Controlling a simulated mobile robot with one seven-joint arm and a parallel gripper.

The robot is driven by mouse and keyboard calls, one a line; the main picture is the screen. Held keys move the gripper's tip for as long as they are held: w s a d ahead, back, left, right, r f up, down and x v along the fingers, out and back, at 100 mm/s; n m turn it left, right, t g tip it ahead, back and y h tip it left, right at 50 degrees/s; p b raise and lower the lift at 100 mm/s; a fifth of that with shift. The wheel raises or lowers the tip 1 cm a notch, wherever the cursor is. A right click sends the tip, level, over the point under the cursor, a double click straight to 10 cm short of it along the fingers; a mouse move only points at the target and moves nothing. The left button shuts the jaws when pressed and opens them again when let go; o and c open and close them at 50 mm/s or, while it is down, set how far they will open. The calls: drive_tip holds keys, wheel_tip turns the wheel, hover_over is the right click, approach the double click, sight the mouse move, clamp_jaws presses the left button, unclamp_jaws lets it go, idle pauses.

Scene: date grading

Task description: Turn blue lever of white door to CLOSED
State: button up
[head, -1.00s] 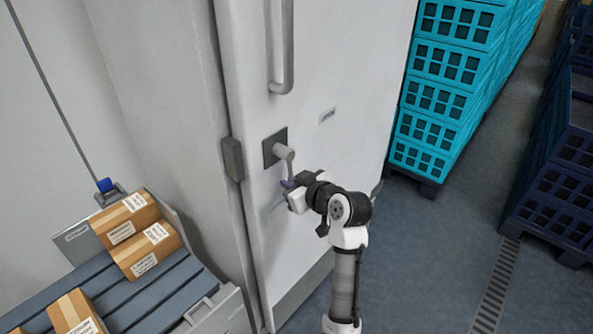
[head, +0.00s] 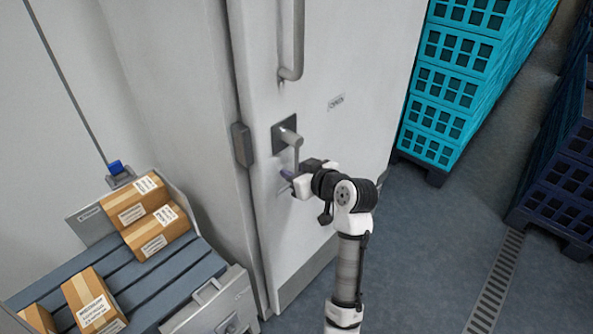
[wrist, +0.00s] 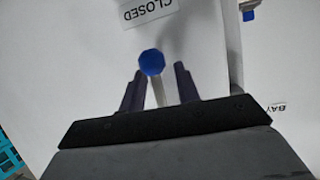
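The white door (head: 345,60) stands ahead of me. Its grey lever (head: 296,152) hangs down from a dark square plate (head: 283,127). In the wrist view the lever's blue knob (wrist: 151,62) and pale shaft (wrist: 159,93) lie between my fingers. My gripper (wrist: 158,77) is open around the lever, with a gap on each side of the shaft. A CLOSED label (wrist: 150,9) is just beyond the knob. In the head view my gripper (head: 288,181) is at the lever's lower end and mostly hides the knob. An OPEN label (head: 336,101) is right of the plate.
A slatted bench (head: 150,283) with several cardboard boxes stands at left, near the door. A blue knob (head: 115,166) is on the wall side above it. Turquoise crates (head: 437,118) are stacked at right, dark blue crates (head: 562,165) farther right. Floor between is clear.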

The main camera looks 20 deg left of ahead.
drive_tip(key=b+v, duration=0.3)
drive_tip(key=v, duration=1.1)
drive_tip(key=shift+w+f, duration=0.1)
drive_tip(key=shift+w, duration=0.1)
